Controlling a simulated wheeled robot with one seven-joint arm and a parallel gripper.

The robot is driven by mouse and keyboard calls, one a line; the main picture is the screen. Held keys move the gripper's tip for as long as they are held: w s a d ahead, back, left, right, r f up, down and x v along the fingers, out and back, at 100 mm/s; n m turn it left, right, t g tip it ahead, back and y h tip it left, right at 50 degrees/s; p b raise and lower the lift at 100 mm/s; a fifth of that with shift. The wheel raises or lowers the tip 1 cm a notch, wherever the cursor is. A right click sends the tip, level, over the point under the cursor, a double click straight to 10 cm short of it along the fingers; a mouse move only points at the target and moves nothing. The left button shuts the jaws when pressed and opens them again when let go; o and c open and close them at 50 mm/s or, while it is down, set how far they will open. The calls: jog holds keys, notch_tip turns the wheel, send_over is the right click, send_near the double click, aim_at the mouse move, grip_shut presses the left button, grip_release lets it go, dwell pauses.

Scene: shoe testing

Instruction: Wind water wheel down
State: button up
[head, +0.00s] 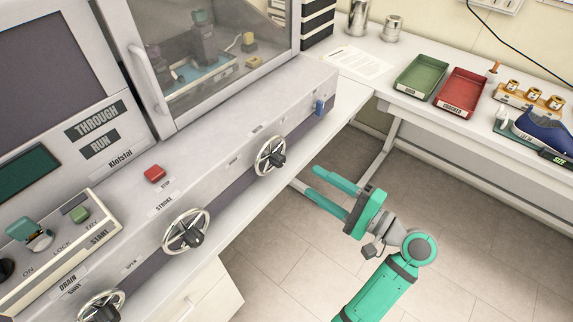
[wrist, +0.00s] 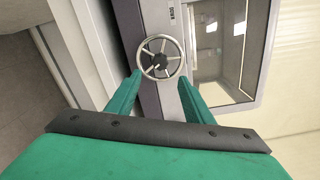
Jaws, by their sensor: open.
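Several silver handwheels with dark hubs line the sloped front of the grey machine. One is at the far right (head: 258,163), one in the middle (head: 171,244) and one is cut off at the bottom left (head: 84,313). I cannot read which label says water. My green gripper (head: 308,178) is open and empty, to the right of the far-right wheel and apart from it. In the wrist view one handwheel (wrist: 147,66) stands ahead between the spread fingertips (wrist: 160,80). No finger is seen gripping its rim.
A red button (head: 154,174), a blue switch (head: 319,107) and a start panel (head: 60,245) sit on the machine. A bench to the right holds a green tray (head: 400,88) and a red tray (head: 440,97). Open floor lies between bench and machine.

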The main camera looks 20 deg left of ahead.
aim_at(282, 164)
jog(key=w+a+m, duration=0.1)
jog(key=a+m, duration=0.1)
jog(key=a, duration=0.1)
jog(key=w+a+m, duration=0.1)
jog(key=a, duration=0.2)
jog(key=w+a+m, duration=0.1)
jog(key=a+m, duration=0.1)
jog(key=a, duration=0.1)
jog(key=shift+w+a+m, duration=0.2)
jog(key=shift+w+m, duration=0.1)
jog(key=shift+a, duration=0.45)
jog(key=shift+c, duration=0.2)
jog(key=shift+d+f, duration=0.1)
jog(key=c, duration=1)
